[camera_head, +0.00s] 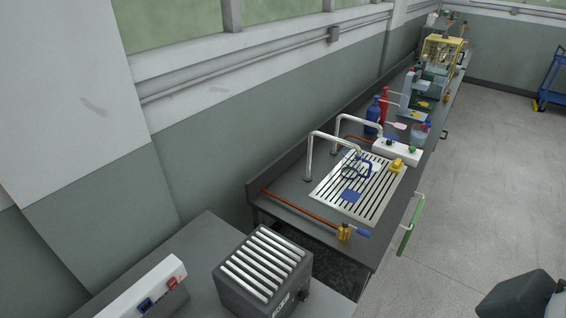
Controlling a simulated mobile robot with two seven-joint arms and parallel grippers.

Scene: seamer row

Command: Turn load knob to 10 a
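A dark grey box (234,287) with white ribs across its top stands on the near grey bench. A small black knob (304,295) sticks out at its right side, near the bottom of the view. It may be the load knob; its pointer and scale are too small to read. Pale marks show on the box's front, also unreadable. Neither of my grippers can be made out in the head view.
A white unit (140,291) with blue and red switches sits left of the box. Beyond are a slotted white drain plate (385,203), bent pipes, blue and red bottles and a yellow-framed machine (441,48). Open floor (480,190) lies to the right.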

